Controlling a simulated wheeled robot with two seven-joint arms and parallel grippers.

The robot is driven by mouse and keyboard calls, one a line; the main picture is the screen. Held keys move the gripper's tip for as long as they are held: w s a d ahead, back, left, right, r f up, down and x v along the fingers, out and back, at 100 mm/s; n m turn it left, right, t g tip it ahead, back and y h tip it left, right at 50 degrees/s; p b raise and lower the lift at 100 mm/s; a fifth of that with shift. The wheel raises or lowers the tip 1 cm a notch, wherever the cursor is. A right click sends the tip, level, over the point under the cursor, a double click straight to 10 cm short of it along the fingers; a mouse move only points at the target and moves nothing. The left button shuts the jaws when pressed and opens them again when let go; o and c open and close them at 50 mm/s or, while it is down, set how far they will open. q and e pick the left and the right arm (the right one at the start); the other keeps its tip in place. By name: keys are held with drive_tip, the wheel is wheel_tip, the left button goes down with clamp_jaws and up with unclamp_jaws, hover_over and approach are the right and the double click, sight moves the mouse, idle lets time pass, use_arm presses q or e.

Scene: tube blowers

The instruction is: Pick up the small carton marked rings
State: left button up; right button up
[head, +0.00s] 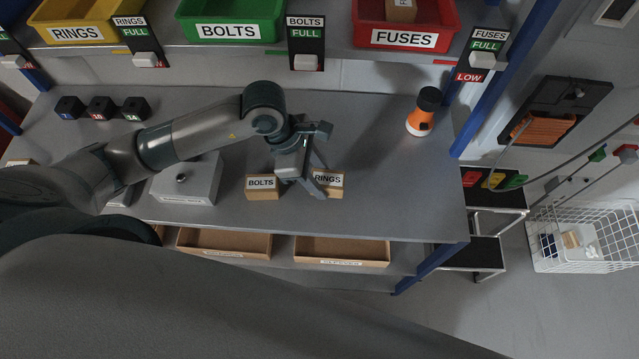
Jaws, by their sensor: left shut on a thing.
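The small carton marked RINGS (328,183) is a brown box with a white label, on the grey bench near its front edge. My left gripper (318,177) reaches down over it from above and is shut on it. The fingers cover part of the carton's left side and top. Whether the carton touches the bench or is just above it, I cannot tell. A similar carton marked BOLTS (262,187) sits just to the left, beside the gripper. My right gripper is not in view.
A grey box (187,182) stands left of the cartons. An orange and black lamp-like object (424,112) stands at the right rear of the bench. Yellow, green and red bins (405,38) sit on the shelf above. The bench right of the RINGS carton is clear.

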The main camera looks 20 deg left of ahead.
use_arm(q)
drive_tip(key=s+d+r, duration=0.7)
drive_tip(key=s+d, duration=0.1)
drive_tip(key=shift+d+r, duration=0.25)
drive_tip(key=shift+r, duration=0.05)
idle(0.8)
